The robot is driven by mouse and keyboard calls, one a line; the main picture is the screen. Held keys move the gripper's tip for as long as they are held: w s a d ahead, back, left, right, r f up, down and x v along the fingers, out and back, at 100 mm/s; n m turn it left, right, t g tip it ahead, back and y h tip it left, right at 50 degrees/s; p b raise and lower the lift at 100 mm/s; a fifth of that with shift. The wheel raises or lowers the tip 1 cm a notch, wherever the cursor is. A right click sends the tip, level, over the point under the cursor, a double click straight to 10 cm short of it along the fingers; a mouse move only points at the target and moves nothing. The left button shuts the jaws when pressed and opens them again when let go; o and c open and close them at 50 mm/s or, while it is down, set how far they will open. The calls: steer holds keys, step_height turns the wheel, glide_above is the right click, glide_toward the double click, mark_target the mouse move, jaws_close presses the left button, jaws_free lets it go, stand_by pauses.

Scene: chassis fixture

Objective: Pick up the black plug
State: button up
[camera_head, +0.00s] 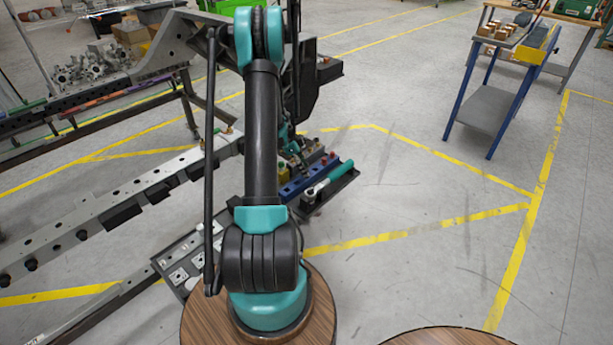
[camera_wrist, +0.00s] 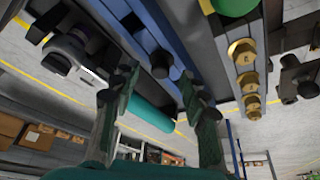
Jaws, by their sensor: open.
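A small round black plug (camera_wrist: 161,63) sits on a blue rail (camera_wrist: 143,30) in the wrist view, near the picture's middle. My gripper (camera_wrist: 157,88) is open, with one teal finger to the left of the plug and one to the right. The plug shows in the gap between the fingertips; nothing is held. I cannot tell how far the fingertips are from it in depth. In the head view the blue rail (camera_head: 296,186) lies beside my arm, which hides part of it. The plug is too small to make out there.
In the wrist view several brass fittings (camera_wrist: 243,75) stand on a rail at the right, and a teal cylinder (camera_wrist: 150,114) lies beyond the plug. A grey and black part (camera_wrist: 68,48) is at the left. In the head view, a blue-legged stand (camera_head: 487,105) is at the right.

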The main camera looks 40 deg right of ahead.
steer(key=shift+s+d+f, duration=0.15)
steer(key=shift+d+f, duration=0.05)
steer(key=shift+f, duration=0.45)
steer(key=c, duration=0.9)
steer(key=shift+o, duration=0.2)
steer(key=shift+r, duration=0.1)
step_height(320, 180, up, 20)
steer(key=shift+r, duration=2.4)
